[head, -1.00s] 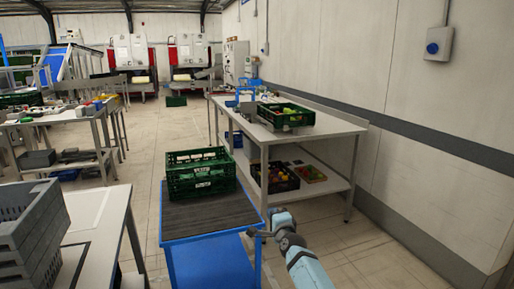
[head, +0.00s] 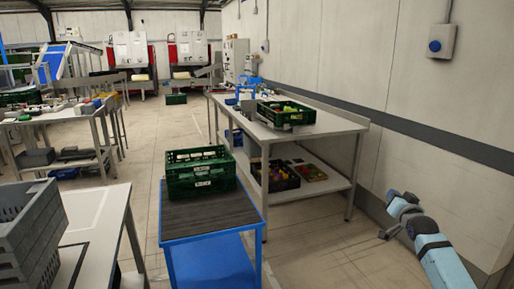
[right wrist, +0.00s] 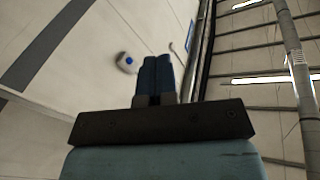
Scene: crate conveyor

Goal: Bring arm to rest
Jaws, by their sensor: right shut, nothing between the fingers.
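My right arm comes in at the lower right of the head view, with its gripper (head: 386,233) near the right-hand wall, away from the trolley and the tables. In the right wrist view the two blue fingers (right wrist: 155,76) lie side by side, shut, with nothing between them. Behind them are the pale wall and the ceiling beams. My left gripper and left arm are not in the head view.
A green crate (head: 199,185) stands on a blue trolley (head: 212,256) in front of me. A grey workbench (head: 342,124) with another green crate (head: 285,116) is beyond. Grey crates (head: 40,235) stand at left. The right wall (head: 447,180) is close to my right arm.

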